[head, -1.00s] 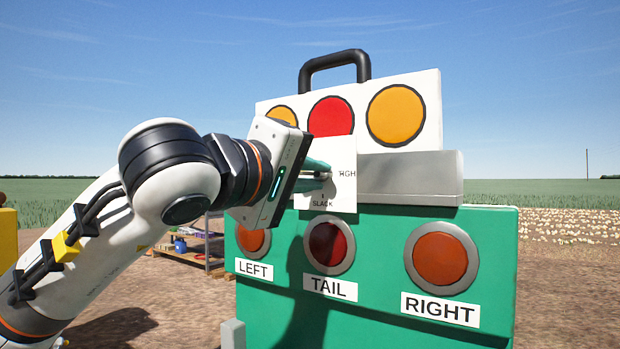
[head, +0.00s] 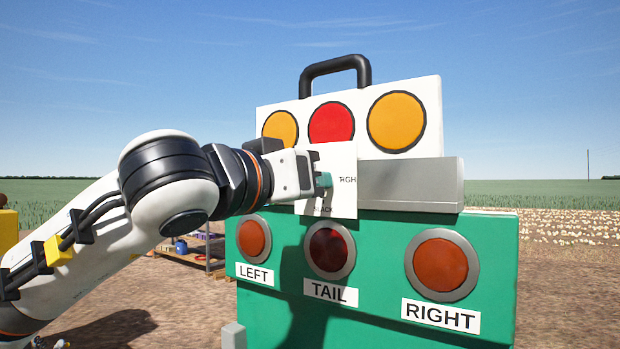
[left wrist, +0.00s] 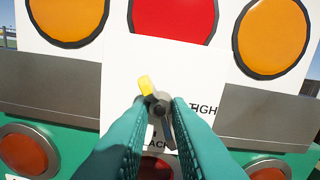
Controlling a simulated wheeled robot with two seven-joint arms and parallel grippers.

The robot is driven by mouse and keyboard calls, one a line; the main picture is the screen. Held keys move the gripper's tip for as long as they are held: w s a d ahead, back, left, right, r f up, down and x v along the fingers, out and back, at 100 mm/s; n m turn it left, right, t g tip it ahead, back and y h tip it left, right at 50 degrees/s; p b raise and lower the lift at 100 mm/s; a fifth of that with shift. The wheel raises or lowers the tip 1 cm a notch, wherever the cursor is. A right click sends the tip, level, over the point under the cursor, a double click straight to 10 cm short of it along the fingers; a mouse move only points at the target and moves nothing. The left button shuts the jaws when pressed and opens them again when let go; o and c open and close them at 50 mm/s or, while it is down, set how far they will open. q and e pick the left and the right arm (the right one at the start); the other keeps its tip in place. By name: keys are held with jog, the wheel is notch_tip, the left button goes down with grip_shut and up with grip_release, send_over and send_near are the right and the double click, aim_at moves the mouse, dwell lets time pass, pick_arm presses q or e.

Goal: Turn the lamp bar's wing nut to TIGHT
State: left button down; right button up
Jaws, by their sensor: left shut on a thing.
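The wing nut (left wrist: 146,86) sits on the white plate (head: 343,160) at the front of the lamp bar (head: 350,107). It has a yellow end pointing up and slightly left, a grey hub and a dark lower part between my fingers. My left gripper (head: 324,180) (left wrist: 160,112) is shut on it, with one green finger on each side. The TIGHT label (left wrist: 203,109) is to the right of the nut, its first letter covered in the left wrist view. The SLACK label (left wrist: 158,145) is below, partly hidden by my fingers. My right gripper is out of view.
The lamp bar has a black handle (head: 335,66) on top and a grey ledge (head: 410,184). Below is a green panel (head: 380,260) with LEFT, TAIL and RIGHT lamps. A low shelf (head: 195,254) stands behind at the left.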

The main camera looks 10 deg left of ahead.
pick_arm(q)
jog(key=shift+a+m+p, duration=0.15)
jog(key=shift+m+p, duration=7.7)
jog(key=shift+m, duration=4.35)
jog(key=shift+r, duration=0.1)
jog(key=c, duration=1.3)
grip_release()
jog(key=shift+c, duration=0.2)
